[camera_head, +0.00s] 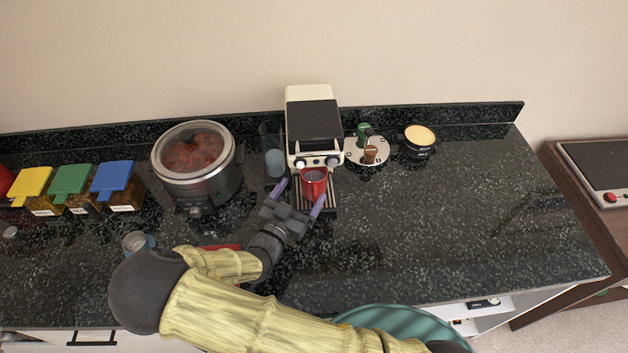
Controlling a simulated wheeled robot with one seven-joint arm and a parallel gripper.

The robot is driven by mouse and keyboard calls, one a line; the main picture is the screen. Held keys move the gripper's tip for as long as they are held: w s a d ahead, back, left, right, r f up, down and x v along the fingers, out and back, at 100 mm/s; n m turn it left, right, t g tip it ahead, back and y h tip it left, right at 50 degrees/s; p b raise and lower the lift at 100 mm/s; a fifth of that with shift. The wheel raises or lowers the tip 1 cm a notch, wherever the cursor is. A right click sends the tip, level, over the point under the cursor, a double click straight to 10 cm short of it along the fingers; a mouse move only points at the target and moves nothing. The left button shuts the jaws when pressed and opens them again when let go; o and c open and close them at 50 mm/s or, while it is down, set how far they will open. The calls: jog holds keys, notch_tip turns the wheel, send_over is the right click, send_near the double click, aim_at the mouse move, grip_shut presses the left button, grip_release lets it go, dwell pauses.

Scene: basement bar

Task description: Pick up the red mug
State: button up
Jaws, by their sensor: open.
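The red mug (314,182) stands on the drip tray (330,197) of a cream and black coffee machine (314,125), under its front. My gripper (300,192) is open in front of the machine. One purple-tipped finger shows to the left of the mug and the other to its lower right. I cannot tell whether either finger touches the mug. The mug's handle cannot be made out.
A pot (225,180) of red food stands left of the machine. Lidded containers with yellow (33,182), green (71,178) and blue (112,176) tops are further left. A round holder (352,150) and a black pot (408,151) stand right. The counter's right side is clear.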

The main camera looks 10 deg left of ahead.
aim_at(307, 184)
jog(key=shift+w+d, duration=0.1)
jog(key=shift+w, duration=0.25)
jog(key=shift+w+d+r+p, duration=0.1)
jog(key=shift+w+r+p, duration=0.05)
jog(key=shift+w+p, duration=0.15)
jog(key=p+x, duration=0.2)
jog(key=x, duration=0.2)
jog(key=shift+d+r, duration=0.1)
jog(key=shift+r, duration=0.05)
jog(key=shift+w, duration=0.25)
